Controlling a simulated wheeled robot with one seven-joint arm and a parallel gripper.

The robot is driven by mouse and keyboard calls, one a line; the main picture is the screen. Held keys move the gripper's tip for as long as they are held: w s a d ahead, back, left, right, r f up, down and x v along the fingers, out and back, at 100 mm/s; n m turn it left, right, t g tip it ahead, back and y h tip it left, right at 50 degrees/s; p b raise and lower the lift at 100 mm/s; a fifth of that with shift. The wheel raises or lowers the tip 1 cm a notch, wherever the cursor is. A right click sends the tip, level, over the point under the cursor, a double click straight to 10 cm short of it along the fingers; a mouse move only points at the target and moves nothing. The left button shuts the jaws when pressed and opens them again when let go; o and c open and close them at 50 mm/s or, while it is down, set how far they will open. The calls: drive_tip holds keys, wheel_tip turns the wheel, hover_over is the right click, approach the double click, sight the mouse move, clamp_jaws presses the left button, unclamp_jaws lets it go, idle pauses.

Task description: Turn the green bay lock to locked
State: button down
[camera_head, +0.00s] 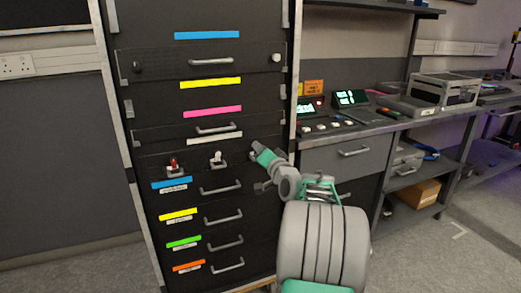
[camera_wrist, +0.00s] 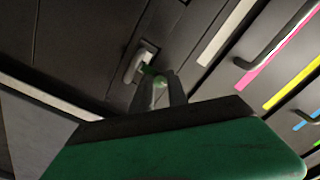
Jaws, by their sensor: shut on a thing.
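My gripper (camera_head: 257,149) reaches the right part of the dark cabinet front, level with the row of small switches. In the wrist view its fingers (camera_wrist: 160,88) are shut on the bay lock (camera_wrist: 138,64), a small pale grey handle with a bit of green at the fingertips. The handle stands out from the dark panel and looks tilted in that view. In the head view the lock is mostly hidden behind my gripper, so its exact turn cannot be told.
A red-tipped switch (camera_head: 174,166) and a white-tipped switch (camera_head: 217,158) stand left of my gripper. Drawer handles (camera_head: 221,189) stick out below, beside coloured strips. A workbench (camera_head: 370,133) with lit displays (camera_head: 350,98) stands at right. Floor at left is clear.

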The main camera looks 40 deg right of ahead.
drive_tip(key=c, duration=1.3)
unclamp_jaws()
drive_tip(key=v, duration=0.7)
drive_tip(key=shift+s+p, duration=0.4)
drive_tip(key=shift+a+r, duration=0.1)
drive_tip(key=shift+a, duration=0.05)
